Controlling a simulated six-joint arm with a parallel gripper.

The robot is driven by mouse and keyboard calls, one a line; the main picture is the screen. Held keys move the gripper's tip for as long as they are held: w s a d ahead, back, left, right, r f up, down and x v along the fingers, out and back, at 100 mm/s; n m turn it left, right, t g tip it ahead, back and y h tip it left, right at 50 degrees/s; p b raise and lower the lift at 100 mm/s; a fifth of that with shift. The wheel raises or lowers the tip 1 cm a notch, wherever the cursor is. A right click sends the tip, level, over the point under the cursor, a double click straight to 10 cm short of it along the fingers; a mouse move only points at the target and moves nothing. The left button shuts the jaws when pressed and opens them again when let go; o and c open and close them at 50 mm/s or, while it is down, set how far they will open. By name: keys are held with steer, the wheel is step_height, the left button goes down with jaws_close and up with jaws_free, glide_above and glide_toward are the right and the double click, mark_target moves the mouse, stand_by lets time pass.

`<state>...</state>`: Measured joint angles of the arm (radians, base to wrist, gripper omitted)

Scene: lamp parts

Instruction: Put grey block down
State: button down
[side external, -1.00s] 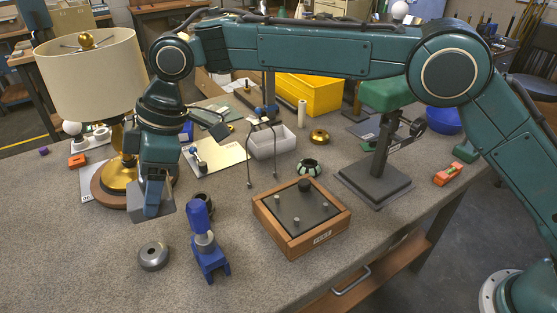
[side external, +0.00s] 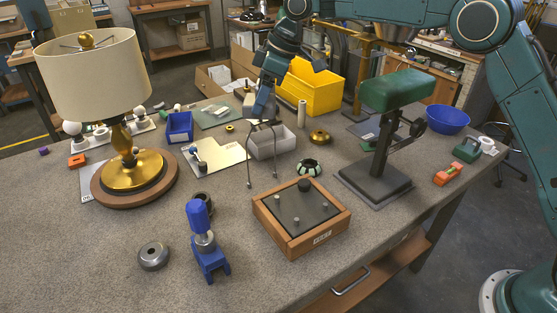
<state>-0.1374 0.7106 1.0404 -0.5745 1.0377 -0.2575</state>
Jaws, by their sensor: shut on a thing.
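My gripper (side external: 262,112) is now at the back of the bench, above and behind the white bin. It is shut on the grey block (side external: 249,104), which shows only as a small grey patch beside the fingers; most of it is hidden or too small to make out. I cannot tell whether the block touches anything below it.
The white bin (side external: 284,147) and a yellow bin (side external: 312,88) are close to my gripper. A lamp (side external: 130,168) stands at left, a green-topped stand (side external: 376,186) at right. A wooden box (side external: 330,229) and blue tool (side external: 208,249) are in front.

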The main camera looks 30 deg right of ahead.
steer(key=s+d+r+m+t+h, duration=0.15)
steer(key=d+m, duration=0.35)
steer(key=d, duration=2.4)
steer(key=s+d+f+m, duration=0.1)
steer(key=s+d+m, duration=0.1)
steer(key=s+d, duration=0.2)
steer(key=s+d+f+m+h, duration=0.1)
steer(key=s+d, duration=0.4)
steer(key=d, duration=0.6)
steer(key=s+d+f+m+h, duration=0.1)
steer(key=s+d+f+m, duration=0.1)
steer(key=s+d, duration=0.3)
steer(key=d, duration=0.2)
steer(key=shift+d+m, duration=0.4)
steer(key=shift+s, duration=0.1)
step_height(320, 180, down, 16)
steer(key=shift+r, duration=0.1)
steer(key=shift+f, duration=2.15)
